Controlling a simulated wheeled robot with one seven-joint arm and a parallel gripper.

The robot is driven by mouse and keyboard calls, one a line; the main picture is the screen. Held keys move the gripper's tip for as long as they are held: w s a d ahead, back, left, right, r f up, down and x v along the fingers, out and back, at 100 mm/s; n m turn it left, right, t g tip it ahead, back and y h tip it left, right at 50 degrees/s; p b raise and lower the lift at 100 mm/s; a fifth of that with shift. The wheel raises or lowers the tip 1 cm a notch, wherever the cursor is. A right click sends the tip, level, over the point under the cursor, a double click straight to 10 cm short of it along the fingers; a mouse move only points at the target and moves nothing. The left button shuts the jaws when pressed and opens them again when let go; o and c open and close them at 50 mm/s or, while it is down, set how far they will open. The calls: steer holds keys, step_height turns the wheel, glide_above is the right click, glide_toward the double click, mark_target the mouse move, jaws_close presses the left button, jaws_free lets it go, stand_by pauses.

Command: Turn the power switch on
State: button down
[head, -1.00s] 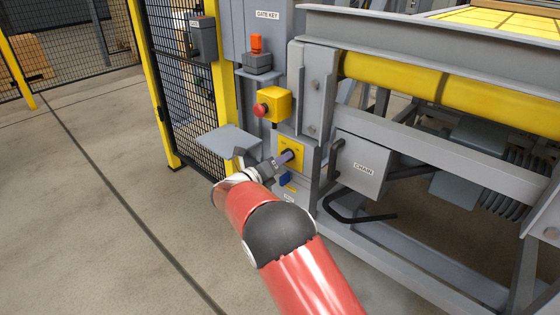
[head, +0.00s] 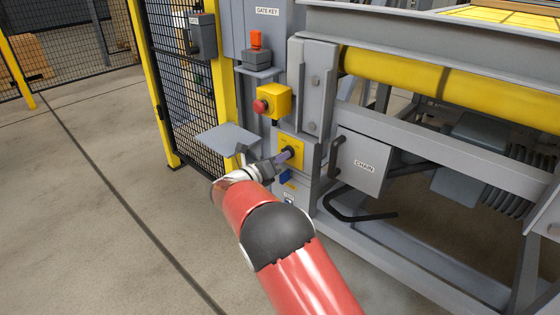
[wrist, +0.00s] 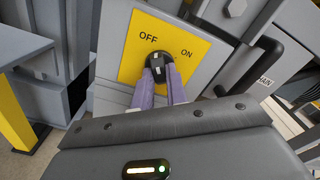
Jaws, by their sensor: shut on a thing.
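The power switch is a black rotary knob (wrist: 157,58) on a yellow plate (wrist: 130,65) marked OFF on the left and ON on the right in the wrist view. The plate also shows in the head view (head: 298,146), on the front of the grey machine. My gripper (wrist: 161,76) is shut on the knob, with a purple fingertip on each side of it. The knob's grip stands roughly upright in the wrist view, between the two labels. The fingers partly hide it, so its exact setting is unclear. In the head view my gripper (head: 287,157) reaches the plate from the left.
Above the plate is a yellow box with a red button (head: 262,106). A grey shelf (head: 228,138) juts out to the left of my gripper. A grey CHAIN box (head: 362,166) with a black handle (head: 335,155) is close on the right. The floor at left is clear.

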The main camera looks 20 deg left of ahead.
steer(key=shift+a+f+m+b, duration=0.1)
steer(key=shift+f+m+b, duration=0.05)
steer(key=shift+m+b, duration=7)
steer(key=shift+m+p, duration=0.65)
steer(key=shift+m, duration=0.3)
steer(key=c, duration=1.4)
jaws_free()
